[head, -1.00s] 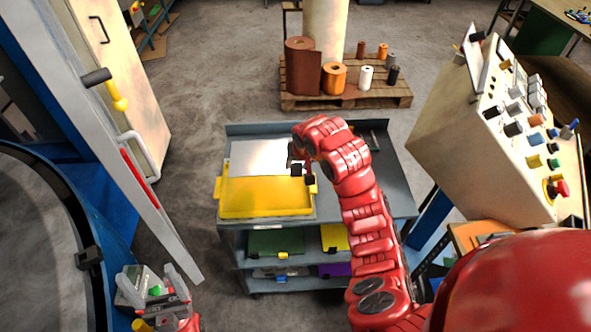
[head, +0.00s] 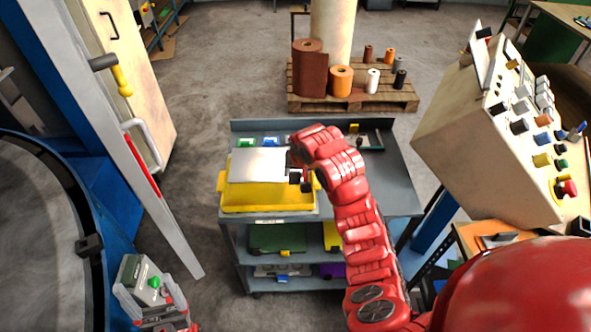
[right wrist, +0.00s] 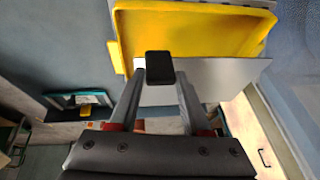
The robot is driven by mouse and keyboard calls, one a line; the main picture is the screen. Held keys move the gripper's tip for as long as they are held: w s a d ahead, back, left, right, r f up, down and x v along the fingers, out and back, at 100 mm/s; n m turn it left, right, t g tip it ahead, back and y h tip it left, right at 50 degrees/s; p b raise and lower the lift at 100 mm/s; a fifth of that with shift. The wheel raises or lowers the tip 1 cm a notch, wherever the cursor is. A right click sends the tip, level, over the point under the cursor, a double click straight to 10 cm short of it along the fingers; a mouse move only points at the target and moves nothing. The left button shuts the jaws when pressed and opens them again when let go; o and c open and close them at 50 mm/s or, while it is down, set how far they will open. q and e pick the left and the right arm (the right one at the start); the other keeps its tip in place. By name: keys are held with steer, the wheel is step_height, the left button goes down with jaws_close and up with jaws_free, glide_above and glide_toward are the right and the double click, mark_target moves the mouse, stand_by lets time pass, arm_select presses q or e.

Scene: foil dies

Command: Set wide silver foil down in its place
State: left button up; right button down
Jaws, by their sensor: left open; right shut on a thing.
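The wide silver foil (head: 258,164) is a flat silver-grey sheet over the back part of the yellow tray (head: 266,199) on the cart. My right gripper (head: 301,177) is shut on the foil at its right edge. In the right wrist view the foil (right wrist: 215,78) runs from the fingertips (right wrist: 160,68) alongside the yellow tray (right wrist: 190,30). I cannot tell whether the foil touches the tray. My left gripper (head: 168,312) is open, low at the left, away from the cart and partly cut off by the picture's bottom edge.
The blue-grey cart (head: 393,180) has lower shelves with a green item (head: 278,238). Small green (head: 246,142) and blue (head: 270,141) items lie behind the tray. A control console (head: 485,140) stands at right. A pallet (head: 340,104) with several rolls stands behind.

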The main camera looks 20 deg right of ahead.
steer(key=shift+f+b, duration=1.95)
steer(key=shift+f, duration=2.25)
steer(key=shift+f+b, duration=0.3)
steer(key=shift+f, duration=0.15)
steer(key=shift+c, duration=1.4)
jaws_free()
